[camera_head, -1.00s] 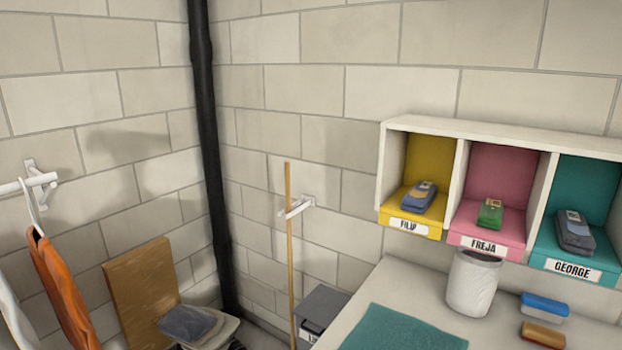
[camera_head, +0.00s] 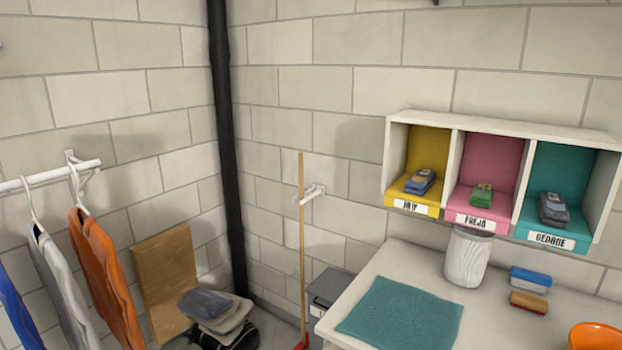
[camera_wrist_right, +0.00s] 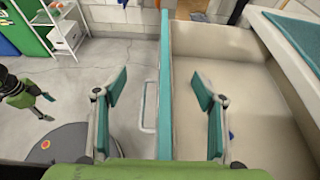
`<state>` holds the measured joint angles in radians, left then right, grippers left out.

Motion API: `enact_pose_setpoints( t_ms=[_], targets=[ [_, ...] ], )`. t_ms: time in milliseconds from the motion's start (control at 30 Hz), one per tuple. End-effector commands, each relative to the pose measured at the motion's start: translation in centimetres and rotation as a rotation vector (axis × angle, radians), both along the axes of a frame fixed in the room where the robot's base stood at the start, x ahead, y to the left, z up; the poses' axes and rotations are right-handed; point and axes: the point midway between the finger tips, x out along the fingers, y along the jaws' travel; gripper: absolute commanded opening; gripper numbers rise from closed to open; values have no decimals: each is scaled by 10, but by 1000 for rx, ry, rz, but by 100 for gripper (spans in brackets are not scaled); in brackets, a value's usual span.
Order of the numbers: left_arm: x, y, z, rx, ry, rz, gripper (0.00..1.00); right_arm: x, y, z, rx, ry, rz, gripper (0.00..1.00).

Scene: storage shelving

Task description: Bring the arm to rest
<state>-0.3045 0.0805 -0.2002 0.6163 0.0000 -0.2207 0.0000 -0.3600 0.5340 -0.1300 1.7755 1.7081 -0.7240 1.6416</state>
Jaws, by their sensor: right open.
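My right gripper (camera_wrist_right: 160,88) shows in the right wrist view, its two fingers spread wide apart with nothing held between them. A long teal edge (camera_wrist_right: 166,60) of a cabinet or bench runs through the view between the fingers. I cannot tell how close the fingers are to it. What looks like my left gripper (camera_wrist_right: 42,102), dark with green tips, is at the left edge of the same view, small and away from the right one. Neither gripper shows in the head view.
A white table (camera_head: 506,327) carries a teal mat (camera_head: 400,317), a white bin (camera_head: 467,257), two brushes and an orange bowl (camera_head: 594,337). Cubbies (camera_head: 500,121) hang above. A broom (camera_head: 302,240) and hanging clothes (camera_head: 106,275) are to the left. Grey floor (camera_wrist_right: 70,90) shows in the wrist view.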

Motion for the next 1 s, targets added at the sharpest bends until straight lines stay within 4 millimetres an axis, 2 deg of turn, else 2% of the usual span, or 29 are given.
enact_pose_setpoints(
  t_ms=[367, 533, 700, 867, 1000],
  targets=[
    [12, 0, 1, 0, -16, 0, 64, -32, 32, -2, -207, -206, 233, 64],
    [18, -1, 1, -3, -26, 0, 64, -53, 48, -5, -362, -363, 402, 64],
    [12, -1, 1, -3, -17, 1, 64, -77, 59, -11, -578, -567, 632, 64],
    [3, -1, 0, -1, -5, 1, 64, -100, 53, -16, -891, -814, 954, 64],
    [3, -1, 0, -2, -4, 1, 64, -111, 27, -15, -1150, -951, 1234, 64]
  ],
)
